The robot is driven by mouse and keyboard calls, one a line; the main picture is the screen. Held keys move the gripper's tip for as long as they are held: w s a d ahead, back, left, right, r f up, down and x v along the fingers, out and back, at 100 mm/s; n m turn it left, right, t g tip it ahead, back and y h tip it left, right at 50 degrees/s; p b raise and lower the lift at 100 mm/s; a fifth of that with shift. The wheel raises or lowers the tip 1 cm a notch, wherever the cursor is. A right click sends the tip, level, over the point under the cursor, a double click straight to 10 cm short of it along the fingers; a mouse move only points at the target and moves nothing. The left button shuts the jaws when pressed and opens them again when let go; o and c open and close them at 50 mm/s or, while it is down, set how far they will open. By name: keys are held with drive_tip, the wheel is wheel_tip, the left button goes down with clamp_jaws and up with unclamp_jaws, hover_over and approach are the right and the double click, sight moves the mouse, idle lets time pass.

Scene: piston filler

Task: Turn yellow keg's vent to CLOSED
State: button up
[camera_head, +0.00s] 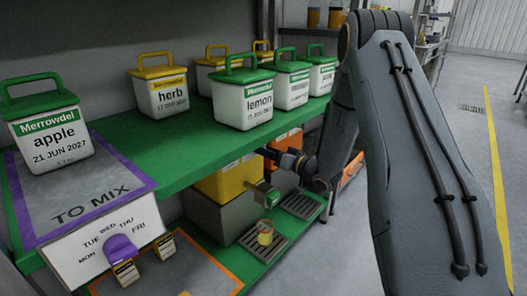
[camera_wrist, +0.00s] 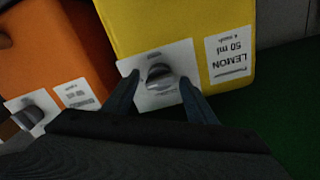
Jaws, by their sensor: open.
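The yellow keg (camera_head: 225,182) stands under the green shelf in the head view, partly hidden by the shelf edge. In the wrist view the yellow keg (camera_wrist: 195,35) fills the top middle, with a label reading LEMON 50 ml. Its grey vent knob (camera_wrist: 160,77) sits on a white plate (camera_wrist: 182,58). My gripper (camera_wrist: 160,85) is open, with one finger on either side of the knob in the picture. I cannot tell whether the fingers touch it, nor read its setting. In the head view the fingertips are not clear.
An orange keg (camera_wrist: 55,50) with its own knob (camera_wrist: 27,117) stands beside the yellow one. The green shelf (camera_head: 190,150) lies above, holding several lidded tubs such as lemon (camera_head: 243,97). A small yellow cup (camera_head: 265,235) stands on a drip grate below. Floor is clear at right.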

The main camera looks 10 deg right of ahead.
drive_tip(key=c, duration=1)
drive_tip(key=shift+n, duration=0.4)
drive_tip(key=n+p, duration=0.6)
drive_tip(key=n, duration=1.1)
drive_tip(key=shift+s+a, duration=0.1)
drive_tip(key=shift+a, duration=0.05)
drive_tip(key=shift+n, duration=0.3)
